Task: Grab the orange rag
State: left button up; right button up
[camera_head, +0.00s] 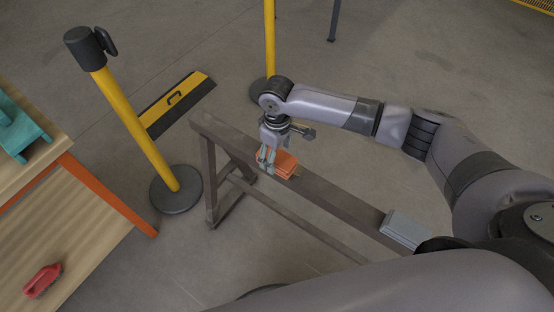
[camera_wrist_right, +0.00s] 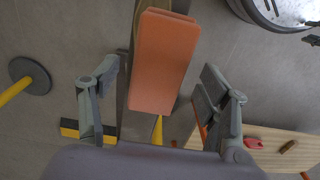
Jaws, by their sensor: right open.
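The orange rag (camera_head: 284,162) is a folded, block-like stack lying on top of the narrow beam of a grey sawhorse (camera_head: 322,189). In the right wrist view the rag (camera_wrist_right: 163,60) fills the upper middle, above and between the two fingers. My right gripper (camera_head: 267,158) is at the rag's left end in the head view, fingers pointing down. In the right wrist view my right gripper (camera_wrist_right: 158,95) is open, with one finger on each side of the rag's line and visible gaps to both. Contact cannot be told. My left gripper is not in view.
A grey folded block (camera_head: 406,228) lies farther along the beam. A yellow post (camera_head: 135,125) with a dark base stands left of the sawhorse. A yellow and black floor piece (camera_head: 177,103) lies behind. A wooden bench (camera_head: 75,235) at left holds a red brush (camera_head: 43,281).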

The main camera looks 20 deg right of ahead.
jog(key=shift+w+f, duration=0.1)
jog(key=shift+f, duration=1.25)
jog(key=shift+c, duration=0.4)
jog(key=c, duration=1.2)
jog(key=shift+o, duration=0.2)
jog(key=shift+r, duration=0.15)
